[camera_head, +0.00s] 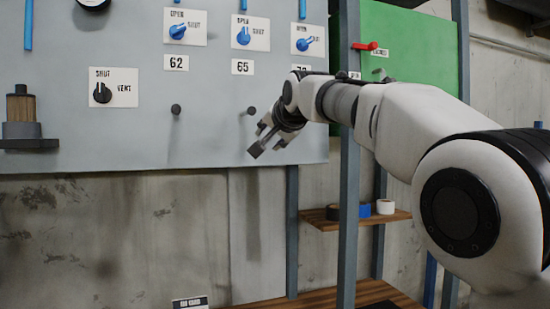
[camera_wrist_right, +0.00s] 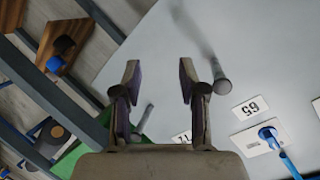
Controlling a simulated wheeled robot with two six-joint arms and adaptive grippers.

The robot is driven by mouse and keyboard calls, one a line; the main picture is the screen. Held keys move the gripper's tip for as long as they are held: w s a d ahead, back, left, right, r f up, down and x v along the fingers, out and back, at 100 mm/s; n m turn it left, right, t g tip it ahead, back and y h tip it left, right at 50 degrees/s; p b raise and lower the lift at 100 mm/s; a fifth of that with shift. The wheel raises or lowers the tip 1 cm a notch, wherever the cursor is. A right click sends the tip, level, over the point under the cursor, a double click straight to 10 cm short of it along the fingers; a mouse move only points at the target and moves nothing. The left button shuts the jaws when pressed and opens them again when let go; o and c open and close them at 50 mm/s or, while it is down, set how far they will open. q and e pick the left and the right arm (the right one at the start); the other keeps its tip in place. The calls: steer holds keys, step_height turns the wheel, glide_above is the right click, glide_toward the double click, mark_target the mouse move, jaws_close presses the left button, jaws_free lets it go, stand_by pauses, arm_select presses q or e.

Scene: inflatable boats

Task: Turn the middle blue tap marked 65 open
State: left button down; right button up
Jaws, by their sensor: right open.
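The middle blue tap (camera_head: 243,37) sits on a white plate (camera_head: 262,36) above the label 65 (camera_head: 242,67) on the grey panel. OPEN is printed above it and SHUT to its right; its exact handle angle is too small to tell. My right gripper (camera_head: 266,141) is below and slightly right of the tap, apart from it, in front of the panel's lower edge. In the right wrist view the gripper (camera_wrist_right: 160,84) is open and empty. There the label 65 (camera_wrist_right: 250,106) and blue tap (camera_wrist_right: 267,133) lie to the right of the fingers. My left gripper is out of view.
Blue taps 62 (camera_head: 177,32) and another (camera_head: 305,43) flank it. A black vent knob (camera_head: 101,93) is lower left. Dark pegs (camera_head: 175,109) (camera_head: 251,110) stick out from the panel; one (camera_wrist_right: 221,82) is close beside the right finger in the wrist view. A post (camera_head: 348,180) stands right.

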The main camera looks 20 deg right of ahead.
steer(key=w+d+f+g, duration=0.15)
steer(key=w+f, duration=0.25)
steer(key=f, duration=1.1)
steer(key=w+f+g, duration=0.3)
steer(key=f, duration=1.1)
steer(key=s+d+f+g+b, duration=0.15)
steer(key=s+f, duration=0.25)
steer(key=f, duration=1.1)
steer(key=s+f+g, duration=0.3)
steer(key=f, duration=1.1)
steer(key=s+d+f+g, duration=0.2)
steer(key=s+f+g, duration=0.3)
steer(key=s+f, duration=1.65)
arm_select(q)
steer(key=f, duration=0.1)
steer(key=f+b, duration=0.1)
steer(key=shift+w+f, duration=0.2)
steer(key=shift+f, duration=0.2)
arm_select(e)
steer(key=s+f+n, duration=0.1)
steer(key=s+n, duration=0.3)
steer(key=s, duration=0.8)
steer(key=s+f+n, duration=0.2)
steer(key=s+n, duration=0.2)
steer(key=s, duration=0.9)
steer(key=shift+a+f, duration=0.2)
steer(key=shift+f, duration=0.05)
